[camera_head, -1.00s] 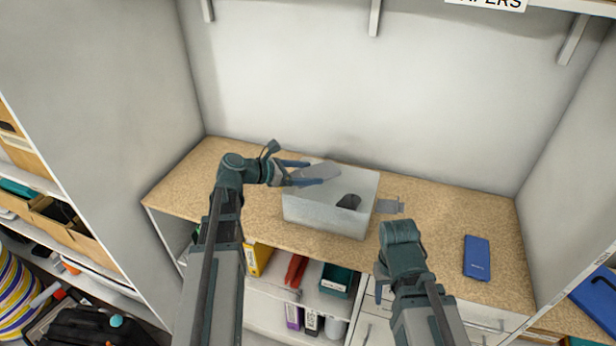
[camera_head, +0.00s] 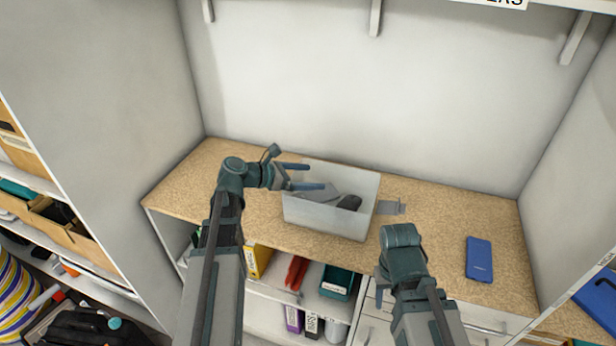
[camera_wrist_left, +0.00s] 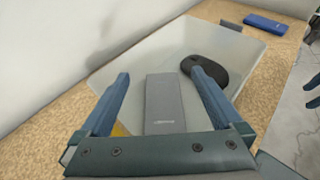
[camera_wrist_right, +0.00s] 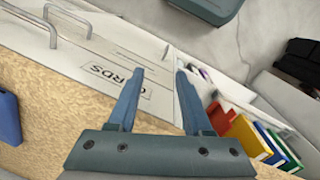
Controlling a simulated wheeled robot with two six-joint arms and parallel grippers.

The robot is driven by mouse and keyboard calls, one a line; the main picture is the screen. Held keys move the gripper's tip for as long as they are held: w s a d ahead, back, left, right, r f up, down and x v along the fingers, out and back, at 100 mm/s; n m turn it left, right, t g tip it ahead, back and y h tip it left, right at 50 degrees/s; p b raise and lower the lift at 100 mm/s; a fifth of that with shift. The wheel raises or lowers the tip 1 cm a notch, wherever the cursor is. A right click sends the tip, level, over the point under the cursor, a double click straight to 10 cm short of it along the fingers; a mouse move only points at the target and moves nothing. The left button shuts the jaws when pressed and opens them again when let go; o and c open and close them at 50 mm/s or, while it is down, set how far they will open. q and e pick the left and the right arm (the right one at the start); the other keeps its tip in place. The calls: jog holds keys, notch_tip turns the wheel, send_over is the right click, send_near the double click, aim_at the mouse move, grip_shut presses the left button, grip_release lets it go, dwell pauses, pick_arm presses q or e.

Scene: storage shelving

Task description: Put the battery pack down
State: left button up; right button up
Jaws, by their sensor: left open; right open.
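The grey battery pack (camera_head: 318,193) lies in a translucent bin (camera_head: 325,217) on the counter, beside a black rounded object (camera_head: 350,202). In the left wrist view the pack (camera_wrist_left: 168,105) shows as a flat grey slab with a small label, between and beyond the fingers. My left gripper (camera_head: 315,177) is open and empty at the bin's left side, over its rim. It also shows open in the left wrist view (camera_wrist_left: 165,77). My right gripper (camera_wrist_right: 158,74) is open and empty, pointing down in front of the counter's drawers.
A blue flat device (camera_head: 479,258) lies on the counter at the right. A small grey item (camera_head: 392,207) lies just right of the bin. The wooden counter (camera_head: 440,220) is otherwise largely clear. Shelves below hold binders (camera_head: 297,272) and a teal box (camera_head: 336,280).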

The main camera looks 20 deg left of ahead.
pick_arm(q)
jog(key=shift+r+p, duration=0.3)
jog(key=shift+r, duration=0.05)
jog(key=shift+r+p, duration=0.5)
jog(key=p+v, duration=0.4)
jog(key=v, duration=0.8)
jog(key=shift+f, duration=0.3)
